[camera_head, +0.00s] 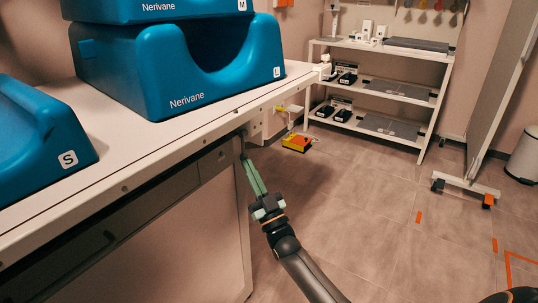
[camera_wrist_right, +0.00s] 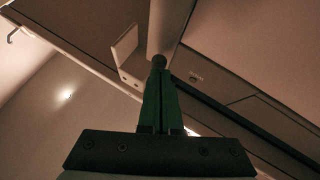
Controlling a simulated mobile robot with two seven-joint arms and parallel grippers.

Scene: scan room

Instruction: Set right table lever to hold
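The table (camera_head: 150,140) runs along the left of the head view, its right end nearest the middle. The lever (camera_wrist_right: 158,62) shows in the right wrist view as a dark round tip under the table's edge, in line with a grey cylinder. In the head view it is mostly hidden at the table's underside. My right gripper (camera_head: 244,158) reaches up to that spot from below. Its green fingers (camera_wrist_right: 158,78) are close together with the dark tip between their ends, and look shut on it. My left gripper is out of view.
Blue Nerivane cushions (camera_head: 190,70) stand on the table. A white shelf (camera_head: 400,90) with devices stands at the back. A yellow-red box (camera_head: 297,143) lies on the floor by the table's far end. A wheeled screen (camera_head: 500,90) stands at right. The middle floor is clear.

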